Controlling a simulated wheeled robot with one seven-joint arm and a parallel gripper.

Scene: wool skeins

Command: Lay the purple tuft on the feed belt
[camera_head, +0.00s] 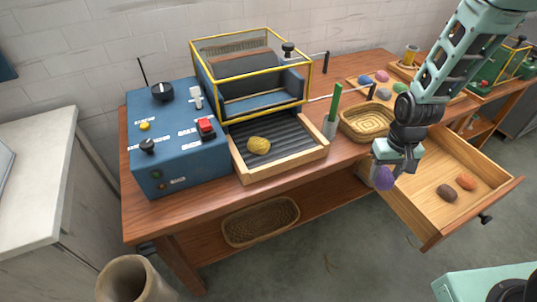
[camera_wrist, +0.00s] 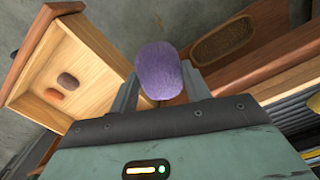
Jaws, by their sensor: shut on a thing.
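The purple tuft (camera_head: 384,178) is held in my gripper (camera_head: 384,170), above the near edge of the table by the open drawer. In the wrist view the purple tuft (camera_wrist: 160,71) sits between the two fingers of my gripper (camera_wrist: 160,88), which are shut on it. The feed belt (camera_head: 285,142) is a dark ribbed surface in a wooden frame, to the left of my gripper. A yellow tuft (camera_head: 259,145) lies on the belt. In the wrist view part of the ribbed belt (camera_wrist: 290,115) shows at the right edge.
The open drawer (camera_head: 428,205) holds a brown tuft (camera_head: 447,192) and an orange tuft (camera_head: 466,182). A yellow-framed guard (camera_head: 250,72) rises behind the belt. A blue control box (camera_head: 175,135) stands left.

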